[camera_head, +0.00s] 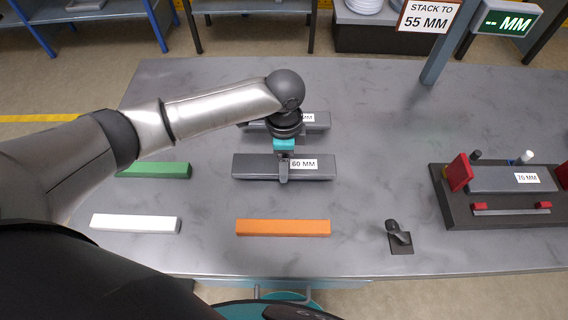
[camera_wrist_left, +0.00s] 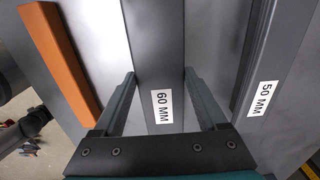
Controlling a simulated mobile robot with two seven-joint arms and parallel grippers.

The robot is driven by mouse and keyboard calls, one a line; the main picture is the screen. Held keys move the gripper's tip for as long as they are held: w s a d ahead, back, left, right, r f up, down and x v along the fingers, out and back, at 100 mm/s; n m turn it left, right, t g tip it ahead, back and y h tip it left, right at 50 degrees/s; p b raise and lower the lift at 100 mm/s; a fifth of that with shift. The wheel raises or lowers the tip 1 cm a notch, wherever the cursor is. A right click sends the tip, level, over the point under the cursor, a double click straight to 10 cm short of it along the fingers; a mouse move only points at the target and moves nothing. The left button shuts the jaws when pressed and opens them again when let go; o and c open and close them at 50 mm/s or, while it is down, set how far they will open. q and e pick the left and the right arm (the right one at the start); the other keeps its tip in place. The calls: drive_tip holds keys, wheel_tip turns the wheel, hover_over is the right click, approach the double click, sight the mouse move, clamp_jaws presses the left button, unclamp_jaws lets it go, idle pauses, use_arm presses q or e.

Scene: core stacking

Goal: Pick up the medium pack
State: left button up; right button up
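The pack labelled 60 MM (camera_head: 252,167), a dark grey bar between the 50 and 70 MM ones in size, lies on the table at centre. My left gripper (camera_head: 284,178) points down over its middle. In the left wrist view, the 60 MM pack (camera_wrist_left: 155,40) runs between the fingers of the left gripper (camera_wrist_left: 160,75), which are spread wide, one on each side. The fingertips look close to its sides; contact is unclear. The pack appears to rest on the table. My right gripper is out of view.
The 50 MM pack (camera_wrist_left: 262,60) lies just behind. Orange (camera_head: 283,228), white (camera_head: 135,224) and green (camera_head: 160,170) bars lie nearby. A dark fixture (camera_head: 450,212) holding the 70 MM pack (camera_head: 500,179) stands right, with a small black handle device (camera_head: 399,236) left of it.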

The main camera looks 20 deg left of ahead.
use_arm(q)
clamp_jaws()
idle(0.3)
drive_tip(key=shift+w+r, duration=0.1)
drive_tip(key=shift+r, duration=0.1)
